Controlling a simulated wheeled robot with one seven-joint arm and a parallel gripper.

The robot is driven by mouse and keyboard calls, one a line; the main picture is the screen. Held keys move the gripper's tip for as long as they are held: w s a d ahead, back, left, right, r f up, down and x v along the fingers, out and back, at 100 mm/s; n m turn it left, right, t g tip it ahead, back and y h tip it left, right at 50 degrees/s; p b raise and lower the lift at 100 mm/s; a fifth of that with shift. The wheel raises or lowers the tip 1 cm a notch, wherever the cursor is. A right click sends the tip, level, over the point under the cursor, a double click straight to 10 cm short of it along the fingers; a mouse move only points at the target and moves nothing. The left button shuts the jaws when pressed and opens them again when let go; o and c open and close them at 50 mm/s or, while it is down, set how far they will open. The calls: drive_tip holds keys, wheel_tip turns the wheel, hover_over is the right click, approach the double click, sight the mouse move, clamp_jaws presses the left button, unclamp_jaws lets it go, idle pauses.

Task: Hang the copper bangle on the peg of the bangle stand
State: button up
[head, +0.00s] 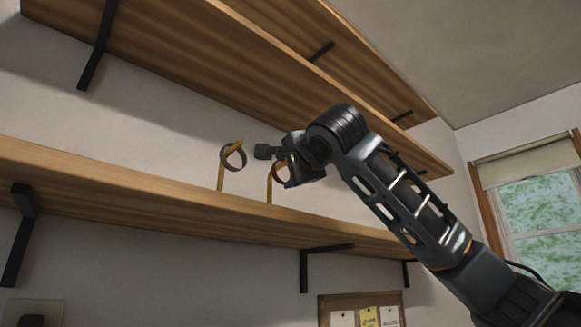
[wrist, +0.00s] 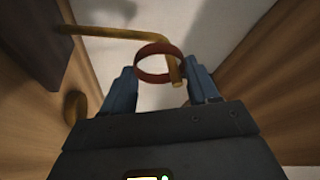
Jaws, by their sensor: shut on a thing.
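The copper bangle (wrist: 138,66), a dark reddish ring, is held between the two fingers of my gripper (wrist: 162,88). In the head view my gripper (head: 284,165) is above the middle shelf, with the bangle (head: 276,178) partly hidden by it. A brass bangle stand (head: 269,190) rises from the shelf right at the bangle. In the wrist view its brass rod (wrist: 105,34) runs in from the left and bends down at the bangle, its end overlapping the ring's right side. I cannot tell whether the peg passes through the ring.
A second brass stand (head: 220,177) to the left carries a grey ring (head: 226,163). Both stand on the wooden middle shelf (head: 120,190). Another wooden shelf (head: 220,60) hangs overhead, limiting room above. A brass round piece (wrist: 75,107) shows at the left in the wrist view.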

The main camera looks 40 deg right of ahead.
drive_tip(key=o, duration=1.1)
drive_tip(key=v, duration=0.7)
drive_tip(key=shift+s+a+f+p, duration=0.15)
drive_tip(key=shift+s+p, duration=0.15)
drive_tip(key=shift+s, duration=0.05)
drive_tip(key=shift+s, duration=0.1)
idle(0.3)
